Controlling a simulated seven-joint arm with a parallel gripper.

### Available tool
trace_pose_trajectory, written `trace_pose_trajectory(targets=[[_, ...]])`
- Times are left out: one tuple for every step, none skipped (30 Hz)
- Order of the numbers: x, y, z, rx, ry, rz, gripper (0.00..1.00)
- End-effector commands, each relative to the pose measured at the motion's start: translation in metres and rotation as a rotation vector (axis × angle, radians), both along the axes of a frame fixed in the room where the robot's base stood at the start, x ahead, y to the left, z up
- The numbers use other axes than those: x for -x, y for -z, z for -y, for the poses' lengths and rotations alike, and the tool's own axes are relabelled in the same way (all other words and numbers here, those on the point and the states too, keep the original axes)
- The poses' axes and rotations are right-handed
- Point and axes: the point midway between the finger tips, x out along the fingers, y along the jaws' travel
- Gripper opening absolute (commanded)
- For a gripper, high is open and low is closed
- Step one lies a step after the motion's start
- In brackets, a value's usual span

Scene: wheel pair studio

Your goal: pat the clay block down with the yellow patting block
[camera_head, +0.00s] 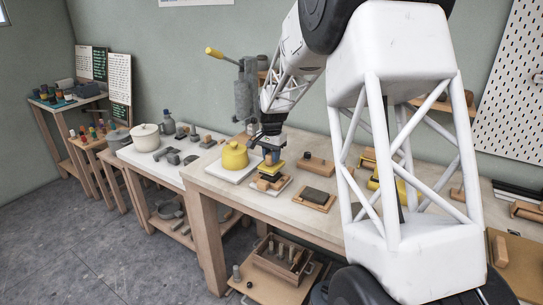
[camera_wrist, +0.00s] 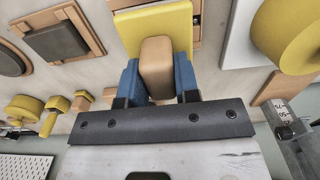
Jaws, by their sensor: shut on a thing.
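My gripper (camera_head: 271,157) has blue fingers, shut on the tan wooden handle (camera_wrist: 156,66) of the yellow patting block (camera_wrist: 178,27). The patting block also shows in the head view (camera_head: 272,168), held flat face down over a small wooden piece on a pale board (camera_head: 262,187) near the table's front edge. I cannot tell whether it touches what is below. In the wrist view its plate covers most of a wooden frame (camera_wrist: 196,18). I cannot surely pick out the clay block; it may be hidden under the plate.
A yellow round pot (camera_head: 234,156) stands on a white slab just left of my gripper. A dark flat slab (camera_head: 316,195) on a wooden board lies to the right. A wooden block tool (camera_head: 315,165) sits behind it. Bare tabletop shows between them.

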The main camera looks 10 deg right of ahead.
Motion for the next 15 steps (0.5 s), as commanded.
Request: trace_pose_trajectory(targets=[[0.000,0.001,0.000,0.000,0.000,0.000,0.03],[0.000,0.001,0.000,0.000,0.000,0.000,0.03],[0.000,0.002,0.000,0.000,0.000,0.000,0.03],[0.000,0.002,0.000,0.000,0.000,0.000,0.03],[0.000,0.003,0.000,0.000,0.000,0.000,0.03],[0.000,0.004,0.000,0.000,0.000,0.000,0.03],[0.000,0.005,0.000,0.000,0.000,0.000,0.03],[0.000,0.005,0.000,0.000,0.000,0.000,0.03],[0.000,0.006,0.000,0.000,0.000,0.000,0.03],[0.000,0.007,0.000,0.000,0.000,0.000,0.03],[0.000,0.008,0.000,0.000,0.000,0.000,0.03],[0.000,0.009,0.000,0.000,0.000,0.000,0.03],[0.000,0.010,0.000,0.000,0.000,0.000,0.03],[0.000,0.011,0.000,-0.001,0.000,-0.001,0.03],[0.000,0.011,0.000,-0.001,0.000,-0.001,0.03]])
